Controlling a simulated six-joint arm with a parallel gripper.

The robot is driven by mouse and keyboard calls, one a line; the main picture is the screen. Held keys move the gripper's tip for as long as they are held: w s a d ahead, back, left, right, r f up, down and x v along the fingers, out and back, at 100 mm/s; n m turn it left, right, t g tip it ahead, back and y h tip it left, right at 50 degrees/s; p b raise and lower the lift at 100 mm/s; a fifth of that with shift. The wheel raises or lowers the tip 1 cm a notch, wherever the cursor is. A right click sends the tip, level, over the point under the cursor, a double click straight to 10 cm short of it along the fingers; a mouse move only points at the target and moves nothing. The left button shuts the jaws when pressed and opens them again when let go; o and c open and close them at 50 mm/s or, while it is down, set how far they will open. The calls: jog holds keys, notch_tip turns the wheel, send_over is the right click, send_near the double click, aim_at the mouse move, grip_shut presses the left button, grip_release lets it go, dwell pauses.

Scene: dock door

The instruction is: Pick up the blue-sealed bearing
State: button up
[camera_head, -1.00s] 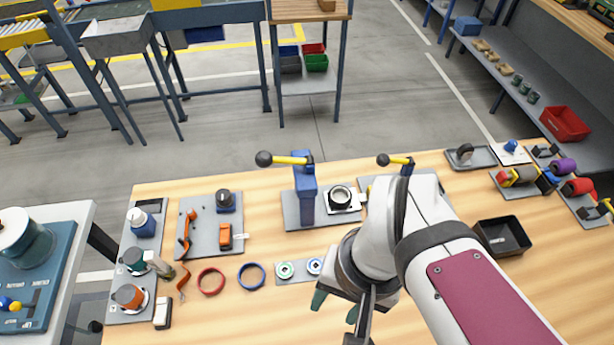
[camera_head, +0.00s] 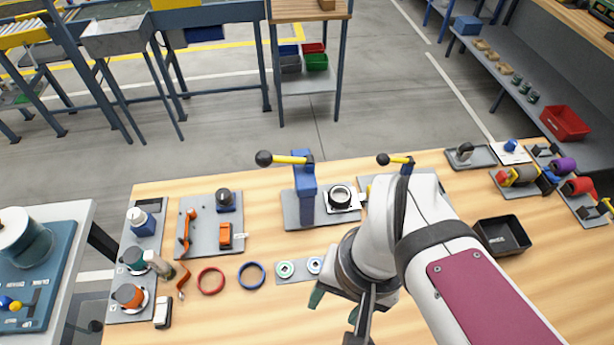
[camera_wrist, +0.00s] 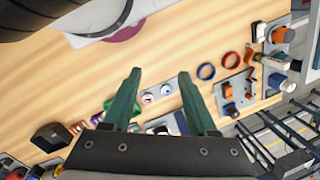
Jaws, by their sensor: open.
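My gripper (camera_head: 335,305) is in front of and slightly right of the blue-sealed bearing, above the bench. Its dark green fingers are open and empty.
A blue ring (camera_head: 251,276) and a red ring (camera_head: 211,281) lie left of the bearings. A blue press (camera_head: 305,190) with a yellow lever stands behind them. A black bin (camera_head: 502,236) is at the right. Bare wood lies in front of the rings.

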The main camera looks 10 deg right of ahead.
aim_at(318, 264)
jog(key=shift+o, duration=1.3)
jog(key=w+a+f+n+t+h, duration=0.35)
jog(key=a+f+n+h, duration=0.3)
jog(key=n, duration=0.85)
jog(key=w+a+f+n+t+h, duration=0.2)
jog(key=a+f+n+t+h, duration=0.35)
jog(key=n, duration=0.95)
jog(key=w+d+f, duration=0.2)
jog(key=d+f, duration=0.1)
jog(key=w+d+f+g, duration=0.1)
jog(key=w+d+f, duration=0.2)
jog(key=d, duration=0.1)
jog(key=w+d+f+g, duration=0.1)
jog(key=w+d+f, duration=0.2)
jog(key=f, duration=0.1)
jog(key=shift+d, duration=0.3)
